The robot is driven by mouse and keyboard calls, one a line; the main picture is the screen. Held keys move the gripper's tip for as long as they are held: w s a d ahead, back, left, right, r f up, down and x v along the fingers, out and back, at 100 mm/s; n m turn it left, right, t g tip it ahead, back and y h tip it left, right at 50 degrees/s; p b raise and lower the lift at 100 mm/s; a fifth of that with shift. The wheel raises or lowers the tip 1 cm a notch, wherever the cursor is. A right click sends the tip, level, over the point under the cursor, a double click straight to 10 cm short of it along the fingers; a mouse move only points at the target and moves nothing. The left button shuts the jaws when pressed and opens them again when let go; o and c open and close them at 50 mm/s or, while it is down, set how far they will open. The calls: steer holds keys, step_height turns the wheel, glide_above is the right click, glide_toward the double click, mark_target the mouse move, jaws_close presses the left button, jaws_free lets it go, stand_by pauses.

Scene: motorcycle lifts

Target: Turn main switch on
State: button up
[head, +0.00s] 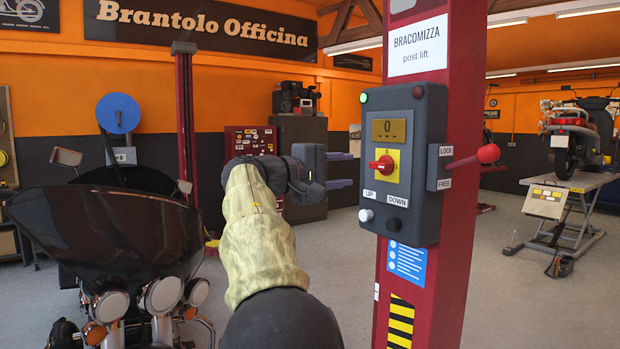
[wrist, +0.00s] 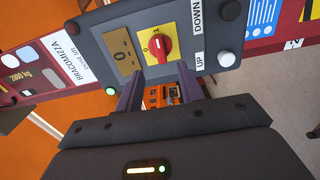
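The main switch (head: 383,165) is a red rotary knob on a yellow plate, on the front of a dark grey control box (head: 428,135). Its handle lies about level in the head view. In the wrist view the red knob (wrist: 160,45) is just beyond the fingers, with small 0 and 1 marks on its plate. The gold display (head: 389,131) above it reads 0. My gripper (head: 316,188) is left of the box and apart from it. In the wrist view its two fingers (wrist: 160,90) are spread with nothing between them.
The box hangs on a red lift post (head: 460,200). Below the switch are a white UP button (head: 366,215) and a dark DOWN button (head: 394,225). A red-knobbed lever (head: 487,153) sticks out right. A black motorcycle (head: 110,240) stands at the left. Open floor lies behind.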

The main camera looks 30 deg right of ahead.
steer(key=a, duration=0.7)
steer(key=shift+s+a, duration=0.2)
steer(key=shift+s, duration=0.1)
